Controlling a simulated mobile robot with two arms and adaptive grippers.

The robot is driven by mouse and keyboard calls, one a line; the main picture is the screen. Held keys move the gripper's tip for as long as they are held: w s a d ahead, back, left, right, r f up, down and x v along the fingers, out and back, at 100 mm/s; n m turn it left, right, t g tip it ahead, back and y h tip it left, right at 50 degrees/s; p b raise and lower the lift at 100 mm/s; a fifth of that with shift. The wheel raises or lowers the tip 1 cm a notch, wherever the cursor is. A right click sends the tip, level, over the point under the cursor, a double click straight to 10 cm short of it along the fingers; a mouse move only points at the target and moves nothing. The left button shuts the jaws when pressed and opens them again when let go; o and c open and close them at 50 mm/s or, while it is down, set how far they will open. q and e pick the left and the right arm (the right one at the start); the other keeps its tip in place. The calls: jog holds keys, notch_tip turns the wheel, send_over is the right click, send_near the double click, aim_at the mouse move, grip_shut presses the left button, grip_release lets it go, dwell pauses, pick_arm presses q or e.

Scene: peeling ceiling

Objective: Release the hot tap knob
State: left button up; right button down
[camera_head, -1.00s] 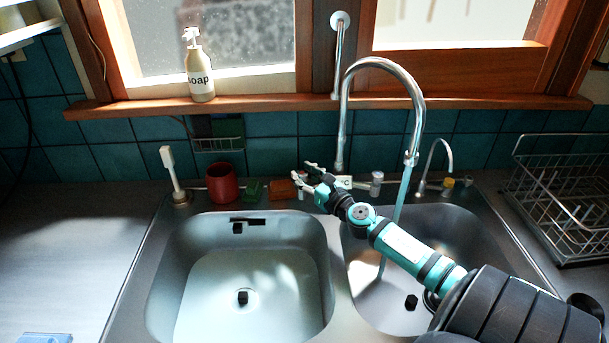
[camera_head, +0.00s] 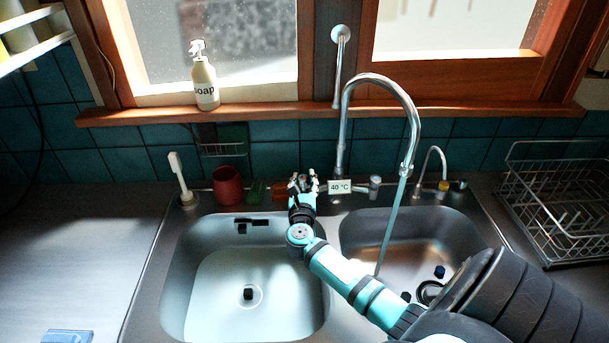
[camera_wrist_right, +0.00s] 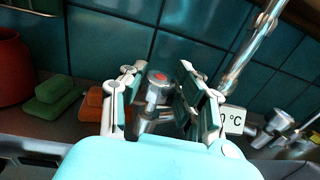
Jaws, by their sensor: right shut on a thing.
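The hot tap knob (camera_wrist_right: 157,88) is a chrome knob with a red dot on top. In the right wrist view it stands between the two fingers of my right gripper (camera_wrist_right: 165,92), which is shut on it. In the head view my right gripper (camera_head: 303,180) is at the back rim of the sink, left of the tall chrome tap (camera_head: 343,125), and mostly hides the knob. The other tap knob (camera_head: 375,184) stands right of the spout's base. Water (camera_head: 391,227) runs from the spout into the right basin. My left gripper is not in view.
A 40 °C sign (camera_head: 340,187) stands just right of my right gripper. A red cup (camera_head: 228,185), a green sponge (camera_head: 254,191) and a brush (camera_head: 180,172) are to the left. A dish rack (camera_head: 560,215) is at right. A soap bottle (camera_head: 204,80) stands on the sill.

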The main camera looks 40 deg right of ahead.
jog(key=shift+w+a+m+g+h+b, duration=0.1)
jog(key=shift+m+g+h+b, duration=0.1)
jog(key=shift+m+g+h, duration=0.35)
jog(key=shift+w+a+m+g+h+b, duration=0.1)
jog(key=shift+m+g+h+b, duration=0.05)
jog(key=shift+m+g+h, duration=0.4)
jog(key=m+g+h+b, duration=0.1)
jog(key=g, duration=0.1)
jog(key=m+g+b, duration=0.1)
jog(key=g, duration=0.1)
jog(key=shift+w+f+m+h, duration=0.1)
jog(key=shift+w+m+h, duration=0.05)
jog(key=shift+m+h, duration=0.2)
jog(key=m+g+b, duration=0.3)
jog(key=g+b, duration=0.1)
jog(key=b, duration=0.1)
jog(key=m+g+b, duration=0.2)
jog(key=g+b, duration=0.3)
jog(key=b, duration=0.1)
jog(key=m+g+b, duration=0.3)
jog(key=g+b, duration=0.1)
jog(key=b, duration=0.1)
jog(key=shift+w+f+m+g, duration=0.1)
jog(key=shift+w+m+g, duration=0.2)
jog(key=shift+w+m, duration=0.05)
jog(key=shift+r+m+g+b, duration=0.2)
jog(key=shift+m+g+b, duration=0.25)
jog(key=shift+b, duration=0.6)
jog(key=shift+d+r, duration=0.1)
